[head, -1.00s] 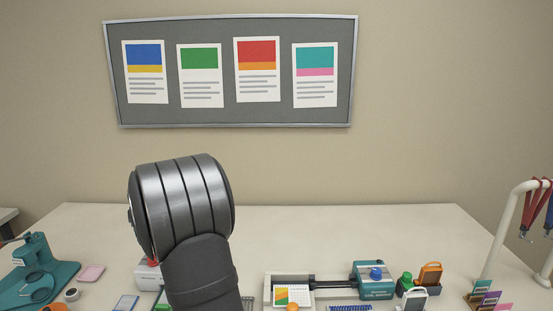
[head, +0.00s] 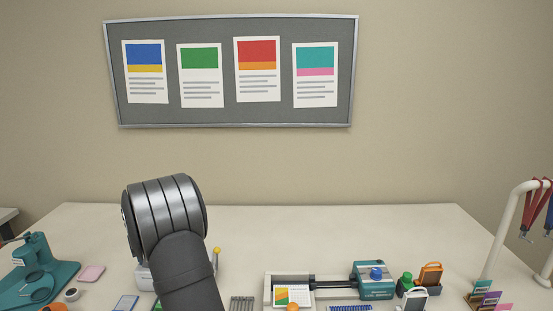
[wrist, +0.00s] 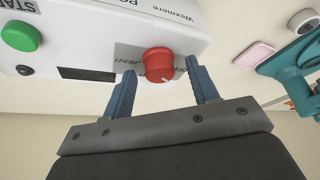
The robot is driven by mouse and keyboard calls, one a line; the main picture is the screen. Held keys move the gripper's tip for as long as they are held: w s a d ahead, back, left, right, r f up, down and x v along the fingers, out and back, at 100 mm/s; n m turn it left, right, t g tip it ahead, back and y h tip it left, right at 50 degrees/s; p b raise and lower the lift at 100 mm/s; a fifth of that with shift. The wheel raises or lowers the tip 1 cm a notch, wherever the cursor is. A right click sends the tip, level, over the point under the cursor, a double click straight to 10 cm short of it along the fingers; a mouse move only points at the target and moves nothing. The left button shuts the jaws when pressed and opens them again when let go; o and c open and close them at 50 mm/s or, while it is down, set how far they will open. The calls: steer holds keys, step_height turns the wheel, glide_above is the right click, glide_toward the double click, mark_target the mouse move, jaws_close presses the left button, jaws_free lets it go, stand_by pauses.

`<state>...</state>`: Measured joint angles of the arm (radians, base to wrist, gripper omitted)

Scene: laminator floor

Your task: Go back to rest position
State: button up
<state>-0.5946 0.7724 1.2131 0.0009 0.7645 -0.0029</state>
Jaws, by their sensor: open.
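My gripper (wrist: 163,95) is open in the wrist view, its two blue-grey fingers apart. A red knob (wrist: 158,63) on a white machine (wrist: 110,22) shows between the fingers. I cannot tell whether the fingers touch it. The machine has a green button (wrist: 20,36) at the left and printed labels beside the knob. In the head view my dark arm hides the gripper and most of this machine (head: 143,277).
A teal press (head: 38,275) stands at the left, near a pink pad (head: 91,273). A teal and white device (head: 373,281) with a printed card (head: 293,296) is right of my arm. A white rack (head: 505,225) with lanyards is far right. The back table is clear.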

steer(key=shift+m, duration=0.3)
steer(key=s+d+r+n, duration=0.1)
steer(key=s+d+r, duration=0.1)
steer(key=r, duration=0.5)
steer(key=s+d+r+n+y, duration=0.1)
steer(key=s+d+r+n, duration=0.1)
steer(key=r, duration=0.6)
steer(key=shift+d+n+g, duration=0.3)
steer(key=shift+d+g, duration=0.1)
steer(key=shift+o, duration=0.3)
